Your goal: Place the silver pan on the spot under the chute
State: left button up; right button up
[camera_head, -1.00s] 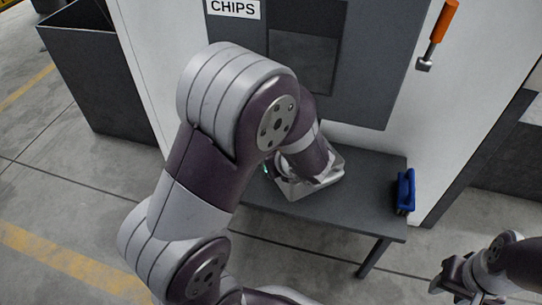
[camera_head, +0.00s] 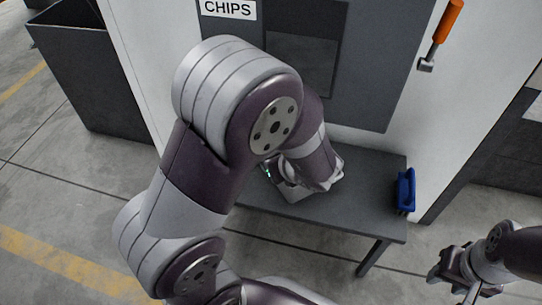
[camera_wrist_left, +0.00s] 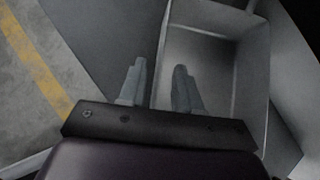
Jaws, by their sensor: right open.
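The silver pan (camera_head: 293,193) rests on the dark grey bench (camera_head: 365,215) below the panel labelled CHIPS, partly hidden by my left arm. In the left wrist view the pan (camera_wrist_left: 225,85) is an open, empty tray. My left gripper (camera_wrist_left: 158,85) has its fingers apart, one on each side of the pan's left wall; contact cannot be told. In the head view my left arm hides most of that gripper. A dark recess (camera_head: 300,65) in the panel may be the chute. The marked spot is not visible. My right gripper (camera_head: 455,286) is open and empty at the lower right.
A blue brush-like object (camera_head: 405,190) stands at the bench's right end. An orange-handled tool (camera_head: 441,35) hangs on the white wall at the upper right. A dark bin (camera_head: 85,85) stands at the left. The bench between pan and blue object is clear.

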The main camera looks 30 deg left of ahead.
pick_arm(q)
jog(key=p+v, duration=0.4)
jog(key=v, duration=0.5)
jog(key=shift+r+p, duration=0.25)
jog(key=shift+p, duration=0.05)
jog(key=shift+s+d, duration=0.15)
jog(key=shift+d, duration=0.05)
